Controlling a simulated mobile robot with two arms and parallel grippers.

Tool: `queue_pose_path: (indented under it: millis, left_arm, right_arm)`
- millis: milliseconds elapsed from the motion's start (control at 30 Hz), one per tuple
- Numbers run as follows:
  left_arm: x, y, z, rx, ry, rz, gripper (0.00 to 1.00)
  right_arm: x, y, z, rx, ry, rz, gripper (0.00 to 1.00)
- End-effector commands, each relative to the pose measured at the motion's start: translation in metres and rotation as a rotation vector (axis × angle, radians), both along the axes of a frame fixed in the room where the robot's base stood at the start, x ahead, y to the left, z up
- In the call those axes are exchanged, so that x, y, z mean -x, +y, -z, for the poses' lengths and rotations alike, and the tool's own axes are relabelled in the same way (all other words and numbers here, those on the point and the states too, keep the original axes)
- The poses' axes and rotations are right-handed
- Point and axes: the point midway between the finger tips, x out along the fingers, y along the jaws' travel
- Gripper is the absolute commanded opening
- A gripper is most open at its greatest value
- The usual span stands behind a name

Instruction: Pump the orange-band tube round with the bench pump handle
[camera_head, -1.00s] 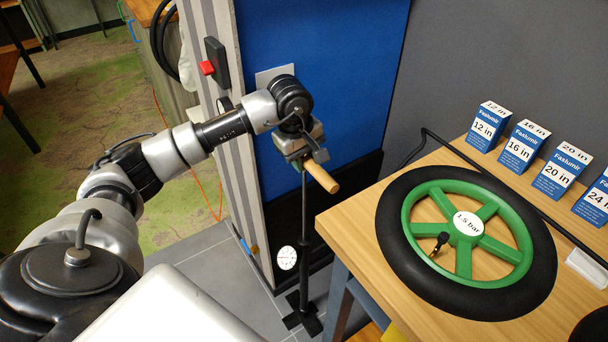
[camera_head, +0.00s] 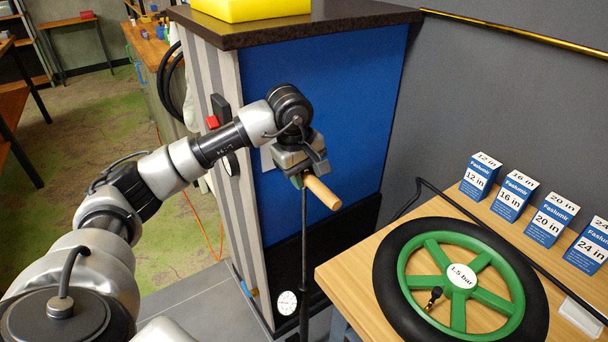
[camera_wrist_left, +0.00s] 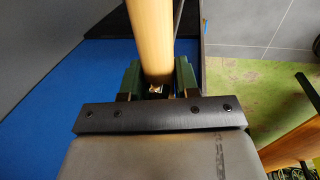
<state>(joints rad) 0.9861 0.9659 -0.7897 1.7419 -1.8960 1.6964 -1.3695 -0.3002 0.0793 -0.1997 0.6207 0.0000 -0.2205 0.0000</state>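The pump handle (camera_head: 322,193) is a wooden crossbar on top of the thin dark shaft of the floor pump (camera_head: 304,245). A round white gauge (camera_head: 287,303) sits low on the pump; its base is out of view. My left gripper (camera_head: 301,168) is shut around the handle, which sticks out towards the bench. In the left wrist view the wood (camera_wrist_left: 153,35) lies between the two green-padded fingers (camera_wrist_left: 157,85). A wheel (camera_head: 493,298) with black tyre, green spokes and a "1.5 bar" label lies on the bench, its valve pointing up. I see no orange band. My right gripper is out of view.
The wooden bench (camera_head: 345,272) stands right of the pump. Several blue size boxes (camera_head: 512,197) line its back, and a black hose (camera_head: 465,212) crosses behind the wheel. A blue-panelled cabinet (camera_head: 335,95) with a dark top stands close behind my left gripper.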

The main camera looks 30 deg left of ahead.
Motion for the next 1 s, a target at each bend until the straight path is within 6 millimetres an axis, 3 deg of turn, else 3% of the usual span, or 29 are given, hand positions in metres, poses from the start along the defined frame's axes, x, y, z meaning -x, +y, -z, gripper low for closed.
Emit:
queue_pose_path:
  millis: [33,133,500,1000]
  left_arm:
    - [0.000,0.001,-0.001,0.000,-0.002,-0.001,0.38]
    - [0.000,0.000,0.000,0.001,-0.001,-0.001,0.54]
    - [0.001,0.001,-0.005,0.000,0.000,0.000,0.54]
    - [0.017,0.007,-0.092,0.000,-0.002,0.000,0.54]
  right_arm:
    - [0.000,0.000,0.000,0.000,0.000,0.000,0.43]
    - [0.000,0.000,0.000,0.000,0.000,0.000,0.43]
    - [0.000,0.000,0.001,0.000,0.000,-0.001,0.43]
    - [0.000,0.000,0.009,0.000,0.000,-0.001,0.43]
